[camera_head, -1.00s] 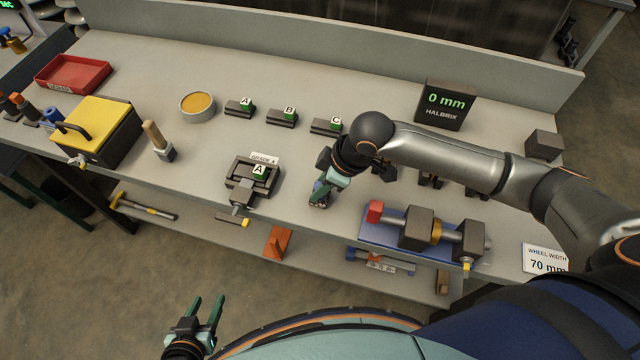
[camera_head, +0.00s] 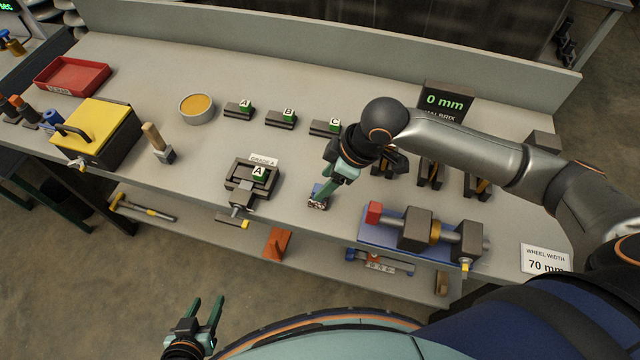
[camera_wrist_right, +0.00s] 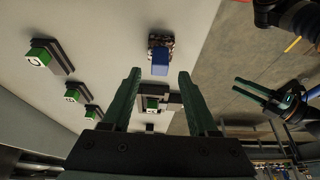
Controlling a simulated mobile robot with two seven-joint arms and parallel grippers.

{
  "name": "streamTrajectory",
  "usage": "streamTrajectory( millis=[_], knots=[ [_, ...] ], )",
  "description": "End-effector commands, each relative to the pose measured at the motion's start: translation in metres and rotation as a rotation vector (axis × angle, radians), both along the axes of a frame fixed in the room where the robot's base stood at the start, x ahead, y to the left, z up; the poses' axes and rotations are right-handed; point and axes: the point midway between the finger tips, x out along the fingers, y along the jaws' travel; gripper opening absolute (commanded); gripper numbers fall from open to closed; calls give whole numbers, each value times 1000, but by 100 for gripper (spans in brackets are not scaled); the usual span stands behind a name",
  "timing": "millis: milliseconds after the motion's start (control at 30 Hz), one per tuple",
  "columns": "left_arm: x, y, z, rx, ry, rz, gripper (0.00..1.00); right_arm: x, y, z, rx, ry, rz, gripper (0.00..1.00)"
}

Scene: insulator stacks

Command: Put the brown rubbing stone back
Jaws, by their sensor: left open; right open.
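A small speckled brown-and-white block with a blue part (camera_head: 318,203) sits on the bench near its front edge. In the right wrist view this block (camera_wrist_right: 160,42) lies just beyond my right fingertips. A plain brown block (camera_head: 442,284) is on the lower shelf at right. I cannot tell for certain which is the brown rubbing stone. My right gripper (camera_head: 324,189) is open above the speckled block, partly covering it; the wrist view shows its fingers (camera_wrist_right: 160,75) apart with nothing held. My left gripper (camera_head: 207,302) is open and empty, in front of the bench.
A vise (camera_head: 244,182) with a green A block stands left of my right gripper. A blue-based fixture (camera_head: 380,238) stands to the right. Labelled holders (camera_head: 282,119), a bowl (camera_head: 197,107), a yellow-topped box (camera_head: 95,130) and a red tray (camera_head: 73,75) are on the bench.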

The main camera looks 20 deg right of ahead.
Motion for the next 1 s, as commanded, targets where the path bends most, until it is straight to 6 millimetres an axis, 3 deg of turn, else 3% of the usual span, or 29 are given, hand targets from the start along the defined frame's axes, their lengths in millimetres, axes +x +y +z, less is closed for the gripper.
streamTrajectory(
  millis=[200,400,1000],
  knots=[
    [0,0,6,0,0,0,50,-10,-16,46,-1,-3,0,60],
    [0,0,7,0,0,0,50,-15,-24,69,-1,-1,0,60],
    [0,0,8,0,0,0,50,-17,-25,74,0,0,0,60]
  ],
)
